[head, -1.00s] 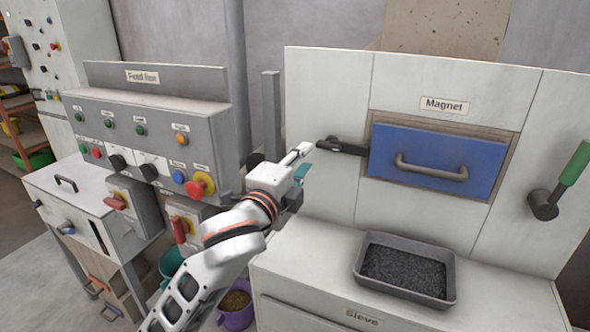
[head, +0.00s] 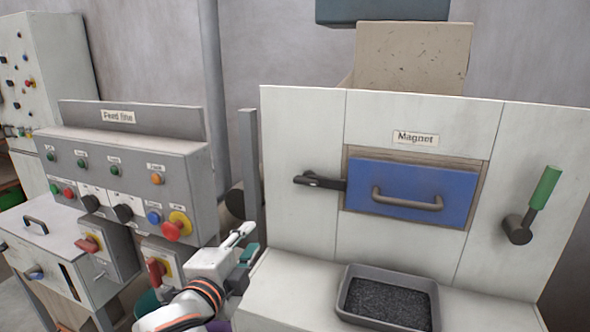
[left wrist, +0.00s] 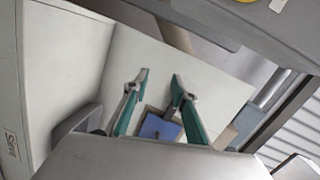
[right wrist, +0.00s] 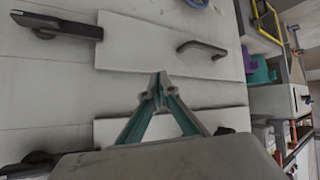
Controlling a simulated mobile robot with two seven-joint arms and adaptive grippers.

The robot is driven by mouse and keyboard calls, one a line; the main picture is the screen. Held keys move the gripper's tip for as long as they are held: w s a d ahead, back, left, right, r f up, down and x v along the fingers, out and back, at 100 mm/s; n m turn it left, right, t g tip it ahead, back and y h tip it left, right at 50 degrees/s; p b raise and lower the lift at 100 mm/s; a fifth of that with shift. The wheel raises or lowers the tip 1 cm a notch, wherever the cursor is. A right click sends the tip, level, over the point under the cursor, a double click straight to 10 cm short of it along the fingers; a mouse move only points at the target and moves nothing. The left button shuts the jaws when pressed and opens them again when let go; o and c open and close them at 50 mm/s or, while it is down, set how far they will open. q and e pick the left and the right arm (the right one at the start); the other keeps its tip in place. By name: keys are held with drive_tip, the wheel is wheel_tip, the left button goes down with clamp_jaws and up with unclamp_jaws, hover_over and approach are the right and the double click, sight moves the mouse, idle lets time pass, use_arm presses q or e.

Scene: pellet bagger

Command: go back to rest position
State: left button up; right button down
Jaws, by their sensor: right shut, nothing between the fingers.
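My left gripper (head: 247,243) is at the lower middle of the head view, below and left of the black latch (head: 318,181) beside the blue magnet drawer (head: 412,192). In the left wrist view its two teal fingers (left wrist: 159,80) are apart with nothing between their tips. My right gripper does not show in the head view. In the right wrist view its fingertips (right wrist: 158,84) meet, with nothing held, in front of pale panels with dark handles (right wrist: 201,48).
A grey tray of dark pellets (head: 347,300) stands on the white ledge at the lower right. A green-handled lever (head: 543,188) is on the machine's right side. The feed line control panel (head: 127,160) stands on the left, close to my left arm.

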use_arm(q)
drive_tip(key=s+a+f+n+g+y, duration=0.85)
drive_tip(key=s+a+f+n, duration=0.25)
drive_tip(key=s+a+f, duration=1.55)
drive_tip(key=w+d+f+n+t+h, duration=0.2)
drive_tip(key=d+f+h, duration=0.5)
drive_tip(key=d+f, duration=0.8)
wheel_tip(320, 180, down, 3)
drive_tip(key=shift+d+r+n+t, duration=0.2)
drive_tip(key=shift+d+n+t, duration=0.1)
drive_tip(key=shift+n+t, duration=0.25)
drive_tip(key=shift+w, duration=0.1)
